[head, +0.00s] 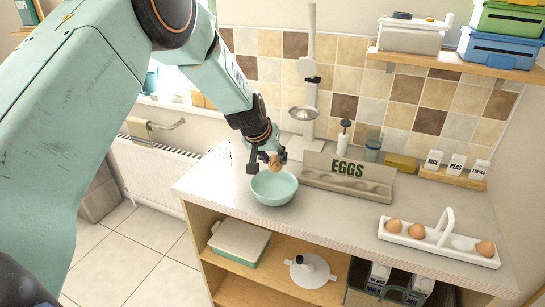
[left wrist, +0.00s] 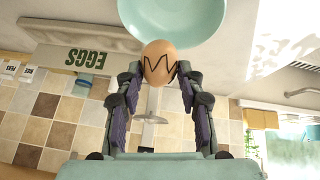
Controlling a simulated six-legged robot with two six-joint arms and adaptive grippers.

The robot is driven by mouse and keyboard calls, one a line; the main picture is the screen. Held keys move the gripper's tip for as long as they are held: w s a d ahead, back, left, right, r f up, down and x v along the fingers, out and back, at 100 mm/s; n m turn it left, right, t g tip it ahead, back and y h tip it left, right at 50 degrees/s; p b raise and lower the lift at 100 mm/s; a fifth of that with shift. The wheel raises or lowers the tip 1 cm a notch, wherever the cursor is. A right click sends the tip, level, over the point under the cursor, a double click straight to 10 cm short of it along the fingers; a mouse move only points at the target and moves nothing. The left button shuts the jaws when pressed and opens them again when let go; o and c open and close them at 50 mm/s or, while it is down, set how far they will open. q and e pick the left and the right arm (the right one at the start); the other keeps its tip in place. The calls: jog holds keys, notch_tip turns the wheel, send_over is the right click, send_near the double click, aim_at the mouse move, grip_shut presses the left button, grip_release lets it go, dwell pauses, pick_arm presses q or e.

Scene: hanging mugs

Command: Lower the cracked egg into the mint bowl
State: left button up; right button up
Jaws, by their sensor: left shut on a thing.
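The cracked egg (left wrist: 158,64) is brown with a dark zigzag crack line. My left gripper (head: 270,160) is shut on it, with a finger on each side, as the left wrist view (left wrist: 156,80) shows. The egg also shows in the head view (head: 275,163), over the back part of the mint bowl (head: 275,188). The bowl is round and stands upright on the counter near its front left edge. In the left wrist view the bowl (left wrist: 185,22) is just beyond the egg. I cannot tell whether the egg touches it. My right gripper is not in view.
An EGGS rack (head: 346,177) stands right of the bowl, and a tall white stand (head: 308,80) is behind it. A white carrier (head: 437,241) with several brown eggs is at the right. The counter front between is clear.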

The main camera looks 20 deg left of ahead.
aim_at(270, 167)
pick_arm(q)
jog(key=shift+w+a+f, duration=0.25)
jog(key=shift+a+f, duration=0.1)
jog(key=shift+a, duration=0.25)
jog(key=shift+s+d, duration=0.15)
jog(key=shift+d, duration=0.1)
jog(key=shift+s+d+f+b, duration=0.15)
jog(key=shift+d+f+b, duration=0.1)
jog(key=shift+b, duration=0.3)
jog(key=shift+w+a+f+b, duration=0.2)
jog(key=shift+f+b, duration=0.15)
jog(key=shift+f, duration=0.15)
jog(key=shift+w+a+f+b, duration=0.1)
jog(key=shift+a+f+b, duration=0.15)
jog(key=shift+f, duration=0.25)
jog(key=shift+s+d+f+b, duration=0.25)
jog(key=shift+d+b, duration=0.1)
jog(key=shift+b, duration=0.25)
jog(key=shift+f, duration=0.2)
jog(key=shift+w+a+f+b, duration=0.15)
jog(key=shift+a+f+b, duration=0.1)
jog(key=shift+f+b, duration=0.25)
jog(key=shift+d+r, duration=0.2)
jog(key=shift+d, duration=0.05)
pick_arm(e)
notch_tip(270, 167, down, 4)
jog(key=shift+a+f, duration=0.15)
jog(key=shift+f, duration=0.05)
